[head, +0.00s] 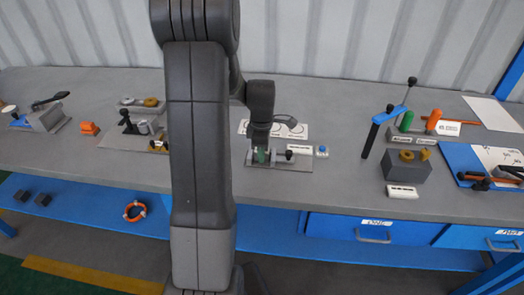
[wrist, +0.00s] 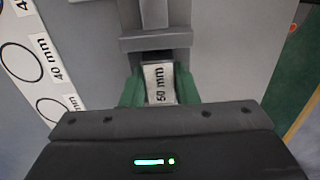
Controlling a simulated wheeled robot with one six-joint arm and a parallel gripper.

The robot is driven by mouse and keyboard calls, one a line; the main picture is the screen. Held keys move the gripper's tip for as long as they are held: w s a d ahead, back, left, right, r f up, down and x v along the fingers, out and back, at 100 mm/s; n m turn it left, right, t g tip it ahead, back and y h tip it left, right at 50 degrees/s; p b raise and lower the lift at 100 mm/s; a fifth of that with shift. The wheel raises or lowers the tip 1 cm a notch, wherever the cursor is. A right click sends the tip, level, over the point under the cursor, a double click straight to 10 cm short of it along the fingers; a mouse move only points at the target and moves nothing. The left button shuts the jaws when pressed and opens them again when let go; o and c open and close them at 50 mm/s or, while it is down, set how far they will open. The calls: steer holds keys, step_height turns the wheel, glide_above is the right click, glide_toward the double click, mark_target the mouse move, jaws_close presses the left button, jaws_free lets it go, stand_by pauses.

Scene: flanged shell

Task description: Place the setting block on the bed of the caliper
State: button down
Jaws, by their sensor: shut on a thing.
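My gripper (head: 262,156) points down at the caliper (head: 282,163) on the middle of the bench. In the wrist view its green fingers (wrist: 160,90) are shut on the setting block (wrist: 160,82), a pale block whose label seems to read 50 mm. A grey part of the caliper (wrist: 156,41) lies just beyond the block. The block is over or at the caliper's bed; I cannot tell whether it touches. In the head view my gripper mostly hides the block.
A white card (head: 294,130) with printed circles lies behind the caliper; its circles and 40 mm labels show in the wrist view (wrist: 40,60). A small blue button (head: 322,150) is to the right. A grey block (head: 408,170) with brass parts stands farther right.

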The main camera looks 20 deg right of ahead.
steer(key=c, duration=1.1)
jaws_free()
steer(key=shift+f, duration=0.1)
step_height(320, 180, up, 12)
steer(key=shift+r, duration=0.2)
